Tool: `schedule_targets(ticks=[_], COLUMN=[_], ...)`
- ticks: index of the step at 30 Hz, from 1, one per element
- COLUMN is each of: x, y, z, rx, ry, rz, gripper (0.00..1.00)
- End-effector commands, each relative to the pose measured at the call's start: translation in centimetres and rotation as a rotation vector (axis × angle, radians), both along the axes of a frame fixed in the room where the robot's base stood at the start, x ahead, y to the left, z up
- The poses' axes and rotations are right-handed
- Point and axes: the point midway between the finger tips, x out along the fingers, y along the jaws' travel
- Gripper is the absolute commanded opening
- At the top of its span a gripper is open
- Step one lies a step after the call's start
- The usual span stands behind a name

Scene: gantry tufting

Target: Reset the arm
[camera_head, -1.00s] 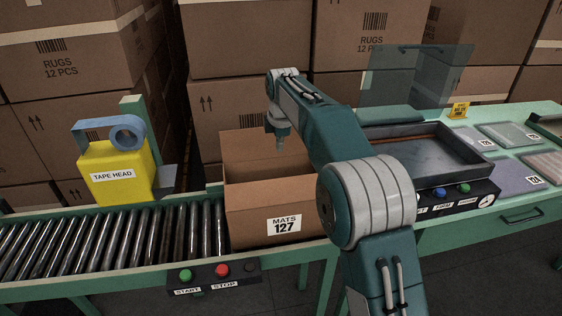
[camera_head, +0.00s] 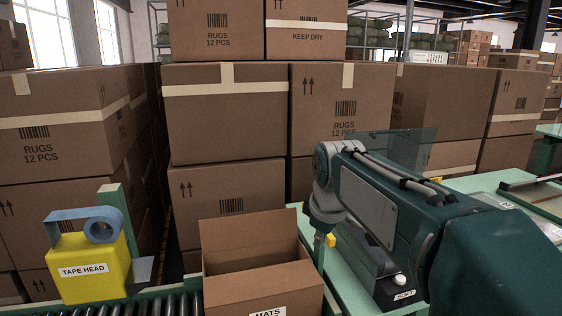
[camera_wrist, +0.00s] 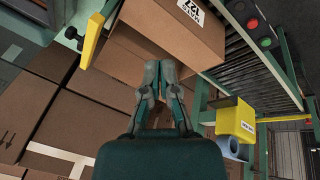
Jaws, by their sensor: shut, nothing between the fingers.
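My gripper (camera_wrist: 162,68) is shut and empty, with its fingertips together in the wrist view. In the head view my arm reaches in from the right, and the gripper hangs down just right of the open box, partly hard to make out. The brown carton labelled MATS (camera_head: 262,286) stands open on the conveyor at the bottom of the head view. It also shows in the wrist view (camera_wrist: 170,28), beyond the fingertips. I cannot tell its contents.
A yellow tape head (camera_head: 88,268) with a blue roll stands left of the carton. Conveyor rollers (camera_wrist: 240,68) and green and red buttons (camera_wrist: 258,32) show in the wrist view. Stacked rug cartons (camera_head: 225,125) wall off the back. A green bench (camera_head: 352,268) lies under my arm.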

Motion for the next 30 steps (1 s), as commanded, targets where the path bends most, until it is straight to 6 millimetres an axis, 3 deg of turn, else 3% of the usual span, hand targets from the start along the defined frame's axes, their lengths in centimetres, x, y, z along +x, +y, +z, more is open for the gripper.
schedule_targets(ticks=[1,8,18,24,30], x=[-1.9,-9.3,-19.7,-22.6,-22.8], y=[-0.9,-4.1,-7.2,-7.8,-7.8], z=[0.1,-1.1,-6.4,-8.8,-9.1], rx=[0.021,0.124,0.287,0.344,0.35], ry=[-0.01,-0.038,-0.082,-0.096,-0.095], rz=[-0.06,-0.344,-0.747,-0.877,-0.894], gripper=[0.0,0.0,0.0,0.0,0.0])
